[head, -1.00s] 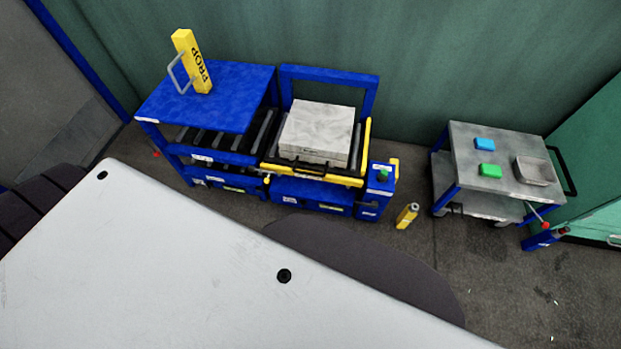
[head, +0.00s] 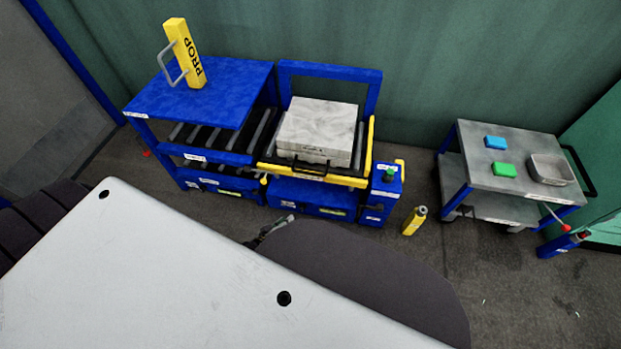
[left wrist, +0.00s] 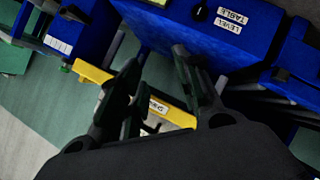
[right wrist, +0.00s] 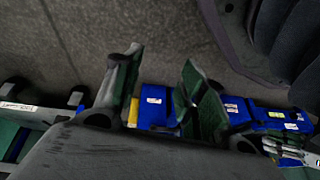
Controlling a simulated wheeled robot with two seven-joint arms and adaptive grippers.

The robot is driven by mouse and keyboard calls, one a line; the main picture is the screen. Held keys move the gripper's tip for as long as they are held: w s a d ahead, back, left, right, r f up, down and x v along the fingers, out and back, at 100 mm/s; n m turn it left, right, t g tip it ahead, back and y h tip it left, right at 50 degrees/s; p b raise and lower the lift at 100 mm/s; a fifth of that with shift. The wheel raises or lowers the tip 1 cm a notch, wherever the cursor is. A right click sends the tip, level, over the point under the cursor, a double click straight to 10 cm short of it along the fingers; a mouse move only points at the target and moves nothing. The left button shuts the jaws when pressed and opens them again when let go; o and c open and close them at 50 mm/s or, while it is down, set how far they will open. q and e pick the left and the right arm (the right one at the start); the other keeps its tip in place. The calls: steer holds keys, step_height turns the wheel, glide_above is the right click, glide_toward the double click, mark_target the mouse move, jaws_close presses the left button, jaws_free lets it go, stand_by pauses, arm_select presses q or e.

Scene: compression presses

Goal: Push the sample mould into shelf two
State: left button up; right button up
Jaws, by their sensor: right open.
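The sample mould (head: 318,124), a pale grey square block, rests on the yellow-edged roller table (head: 347,180). A dark handle (head: 311,168) shows at its near side. The blue rack (head: 205,88) stands directly left of the table, and a roller shelf (head: 215,135) shows under its top. I cannot read which shelf is two. My left gripper (head: 268,229) barely shows past my grey body, in front of the table and apart from the mould. In the left wrist view its fingers (left wrist: 155,75) are apart and empty. My right gripper (right wrist: 158,75) is open and empty, pointing over the floor.
A yellow PROP post (head: 186,55) with a grey handle stands on the rack top. A small yellow cylinder (head: 414,221) stands on the floor right of the table. A grey trolley (head: 509,176) holds a blue block, a green block and a tray.

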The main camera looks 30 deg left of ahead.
mark_target(310, 173)
arm_select(q)
steer(key=w+r+n+t+h+b, duration=0.1)
steer(key=w+r+n+t+b, duration=0.5)
steer(key=r+n+t+b, duration=0.1)
steer(key=shift+a+r+n+b, duration=0.2)
steer(key=shift+r+n+b, duration=0.3)
steer(key=shift+r+b, duration=0.7)
arm_select(e)
steer(key=w+a+r+t+y, duration=0.1)
steer(key=a+r, duration=0.4)
steer(key=r, duration=0.5)
steer(key=shift+w+a+t+y, duration=0.3)
steer(key=shift+w+y, duration=0.2)
steer(key=shift+w, duration=0.55)
arm_select(q)
steer(key=shift+w, duration=0.15)
steer(key=b+x, duration=0.2)
steer(key=x, duration=0.4)
steer(key=b+x, duration=0.2)
steer(key=x, duration=0.5)
steer(key=shift+w+r, duration=0.25)
steer(key=shift+r, duration=0.05)
arm_select(e)
steer(key=shift+t+y, duration=0.4)
steer(key=f, duration=0.4)
steer(key=shift+a+f, duration=0.15)
steer(key=shift+a, duration=0.25)
steer(key=shift+w, duration=0.15)
